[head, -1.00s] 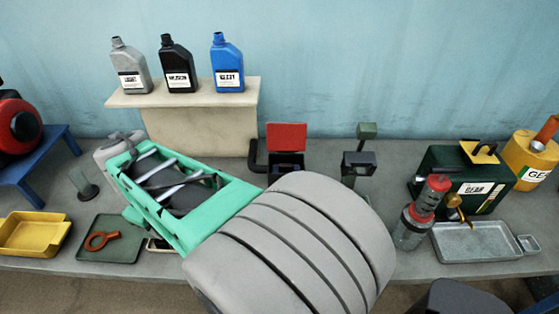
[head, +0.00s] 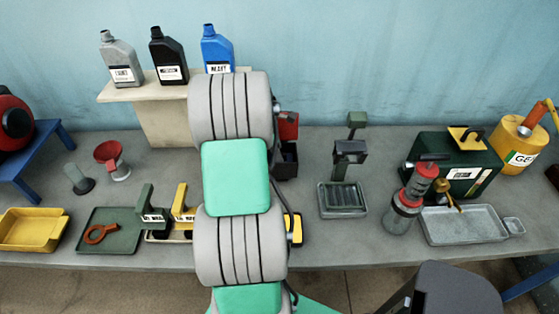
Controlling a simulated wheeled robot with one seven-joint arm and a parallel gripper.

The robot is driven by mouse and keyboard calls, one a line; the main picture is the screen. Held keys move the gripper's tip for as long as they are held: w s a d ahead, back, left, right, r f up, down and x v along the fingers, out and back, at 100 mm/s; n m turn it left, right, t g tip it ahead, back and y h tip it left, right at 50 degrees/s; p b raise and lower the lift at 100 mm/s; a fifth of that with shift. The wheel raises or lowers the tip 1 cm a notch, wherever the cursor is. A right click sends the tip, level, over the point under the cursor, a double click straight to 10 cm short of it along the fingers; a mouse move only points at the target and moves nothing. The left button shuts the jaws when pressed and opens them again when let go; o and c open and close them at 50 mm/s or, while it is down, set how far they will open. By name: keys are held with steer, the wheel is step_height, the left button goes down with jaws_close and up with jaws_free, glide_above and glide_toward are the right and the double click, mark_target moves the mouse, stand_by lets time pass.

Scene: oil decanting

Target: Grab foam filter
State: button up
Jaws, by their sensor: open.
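I cannot pick out a foam filter for certain in the head view. A dark box with a raised red lid (head: 288,126) stands at the back of the bench, partly hidden behind my arm, and its contents do not show. My arm stands upright across the middle of the picture. My gripper does not show; the arm links cover that part of the bench.
A grey slotted tray (head: 342,199) lies right of my arm. A red-topped pump bottle (head: 411,200) stands by a metal drip tray (head: 465,226). A red funnel (head: 112,158), a green tray (head: 108,228) and a yellow tray (head: 33,230) are at left. Bottles stand on a shelf (head: 166,117).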

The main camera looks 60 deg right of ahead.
steer(key=shift+d+f, duration=0.2)
steer(key=shift+f, duration=0.4)
jaws_close()
steer(key=shift+a, duration=0.1)
stand_by(0.8)
